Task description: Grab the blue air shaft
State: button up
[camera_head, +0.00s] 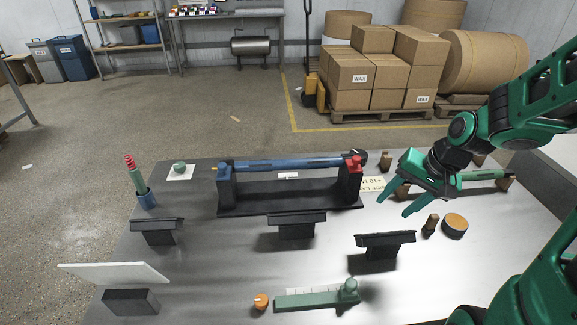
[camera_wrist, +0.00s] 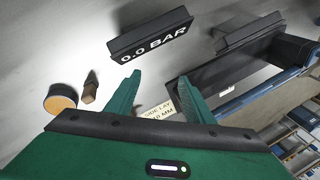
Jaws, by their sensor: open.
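The blue air shaft (camera_head: 285,163) lies level across the two uprights of a black stand (camera_head: 290,208), with a red piece at its right end. In the wrist view a blue length, seemingly the shaft (camera_wrist: 262,94), runs along the right side, partly cut off. My gripper (camera_head: 396,201) is open and empty, to the right of the stand and apart from the shaft. Its two green fingers (camera_wrist: 158,84) show spread in the wrist view, with bare table and part of a paper label between and beyond them.
A cork-topped disc (camera_head: 455,224) and a small brown block stand right of my gripper. Black display plates (camera_head: 385,240) stand along the front; one reads 0.0 BAR (camera_wrist: 150,36) in the wrist view. A green tool (camera_head: 315,299) lies at the front edge. Bare table (camera_head: 220,255) lies between.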

jog(key=w+a+f+m+t+y, duration=0.2)
jog(key=w+a+y, duration=0.2)
jog(key=w+a, duration=0.45)
jog(key=m+t+y, duration=0.3)
jog(key=m+y, duration=0.1)
jog(key=m, duration=0.1)
send_near(295, 164)
jog(key=x, duration=1)
jog(key=shift+w+a+f, duration=0.2)
jog(key=shift+a, duration=0.05)
grip_shut()
